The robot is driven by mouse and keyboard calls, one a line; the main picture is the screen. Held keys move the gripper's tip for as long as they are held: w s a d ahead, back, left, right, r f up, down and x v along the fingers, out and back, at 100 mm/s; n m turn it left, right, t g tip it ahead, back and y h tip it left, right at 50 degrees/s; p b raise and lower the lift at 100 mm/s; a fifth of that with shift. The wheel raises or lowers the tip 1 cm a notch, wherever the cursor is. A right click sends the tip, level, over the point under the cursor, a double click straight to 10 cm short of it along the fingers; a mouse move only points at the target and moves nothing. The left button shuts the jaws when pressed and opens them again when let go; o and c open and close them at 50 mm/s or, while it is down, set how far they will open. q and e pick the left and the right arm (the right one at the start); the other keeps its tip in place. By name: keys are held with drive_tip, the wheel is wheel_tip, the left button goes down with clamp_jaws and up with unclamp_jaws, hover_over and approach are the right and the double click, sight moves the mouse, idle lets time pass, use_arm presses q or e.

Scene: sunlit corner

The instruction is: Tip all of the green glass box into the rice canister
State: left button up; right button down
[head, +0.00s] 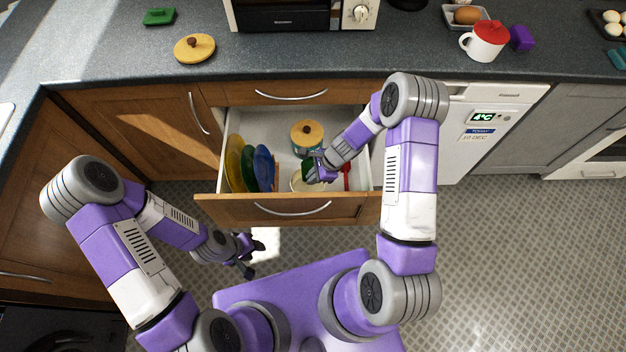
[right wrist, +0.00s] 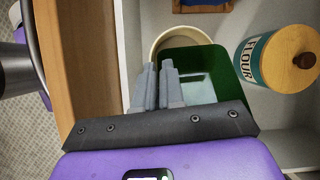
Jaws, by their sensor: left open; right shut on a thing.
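My right gripper (head: 318,174) is shut on the green glass box (right wrist: 232,78), inside the open drawer. In the right wrist view its fingers (right wrist: 160,88) grip the box's near wall. The box's inside faces that camera and shows a pale patch; I cannot tell whether this is contents. A round cream open-topped canister (right wrist: 165,40) lies just past and partly under the box; no label shows, and the box and gripper hide much of it. In the head view the canister's rim (head: 296,184) shows beside the gripper. My left gripper (head: 250,256) is open and empty, in front of the drawer.
A teal flour canister (right wrist: 270,62) with a wooden lid stands close to the box. Upright plates (head: 234,163) fill the drawer's left; a red utensil (head: 346,176) lies right. A green lid (head: 160,16) and a round wooden lid (head: 194,49) rest on the counter.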

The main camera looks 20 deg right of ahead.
drive_tip(key=shift+r+t+y+b, duration=0.2)
drive_tip(key=shift+y+b, duration=0.55)
drive_tip(key=shift+b, duration=0.4)
drive_tip(key=shift+r+t+y+b, duration=0.1)
drive_tip(key=shift+r+y+b, duration=0.1)
drive_tip(key=shift+y+b, duration=0.75)
drive_tip(key=y+b, duration=0.1)
drive_tip(key=b, duration=0.2)
drive_tip(key=shift+r+t+y, duration=0.3)
drive_tip(key=shift+r+y, duration=0.1)
drive_tip(key=shift+r+y+b, duration=0.4)
drive_tip(key=shift+y+b, duration=0.55)
drive_tip(key=shift+y, duration=0.05)
drive_tip(key=shift+r+t+y, duration=0.3)
drive_tip(key=shift+y, duration=0.1)
drive_tip(key=shift+r, duration=0.1)
wheel_tip(320, 180, up, 15)
drive_tip(key=p, duration=1.1)
drive_tip(key=shift+w+d+f+m+t+h+b, duration=0.15)
drive_tip(key=shift+d+f+m+t+h+b, duration=0.55)
drive_tip(key=shift+m+t+b, duration=0.4)
drive_tip(key=shift+w+d+f+m+t+h+b, duration=0.1)
drive_tip(key=shift+d+f+m+t+h+b, duration=0.4)
drive_tip(key=shift+d+f+m+t+b, duration=0.55)
